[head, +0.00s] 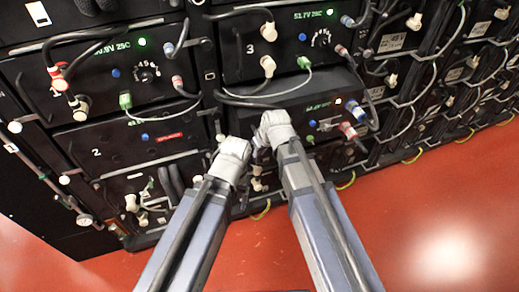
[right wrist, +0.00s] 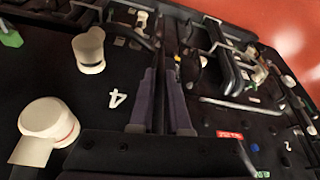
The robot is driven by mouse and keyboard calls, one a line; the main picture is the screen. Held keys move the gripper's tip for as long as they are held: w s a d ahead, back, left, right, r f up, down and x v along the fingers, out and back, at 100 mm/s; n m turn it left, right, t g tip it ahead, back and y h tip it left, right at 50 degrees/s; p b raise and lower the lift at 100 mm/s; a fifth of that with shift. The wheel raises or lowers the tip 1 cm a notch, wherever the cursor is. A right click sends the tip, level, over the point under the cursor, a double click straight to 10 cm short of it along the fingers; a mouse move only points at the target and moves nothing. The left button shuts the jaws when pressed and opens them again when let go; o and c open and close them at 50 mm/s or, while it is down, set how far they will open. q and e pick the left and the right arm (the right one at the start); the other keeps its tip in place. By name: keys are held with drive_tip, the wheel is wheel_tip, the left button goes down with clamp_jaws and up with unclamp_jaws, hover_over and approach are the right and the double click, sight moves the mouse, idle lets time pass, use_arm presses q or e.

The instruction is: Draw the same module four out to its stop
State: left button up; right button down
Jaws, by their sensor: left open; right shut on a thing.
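Module four (head: 290,108) is the dark box below module three in the head view. Its top shows as a dark ledge, so it appears to stand out from the rack. Its white "4" (right wrist: 117,98) shows in the right wrist view. My right gripper (head: 262,135) is at its front. The right fingers (right wrist: 160,105) are shut on a dark upright part, seemingly its handle, mostly hidden between them. My left gripper (head: 226,150) is open, lower and just left of the right one, near the module's left edge; its fingertips are hard to see.
Module three (head: 295,48) is above and module two (head: 120,150) is left. Cream plugs (right wrist: 88,50) stick out beside the right fingers. Cables (head: 265,97) cross the fronts. Coloured plugs (head: 350,130) sit at module four's right. The red floor (head: 430,210) is clear.

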drive_tip(key=shift+w+a, duration=0.25)
drive_tip(key=shift+a, duration=0.25)
drive_tip(key=c, duration=1.1)
unclamp_jaws()
drive_tip(key=shift+a, duration=0.1)
drive_tip(key=shift+o, duration=1.1)
drive_tip(key=shift+d+r, duration=0.1)
drive_tip(key=shift+d, duration=0.1)
drive_tip(key=p+v, duration=0.7)
drive_tip(key=shift+s+r, duration=0.15)
drive_tip(key=shift+r, duration=0.1)
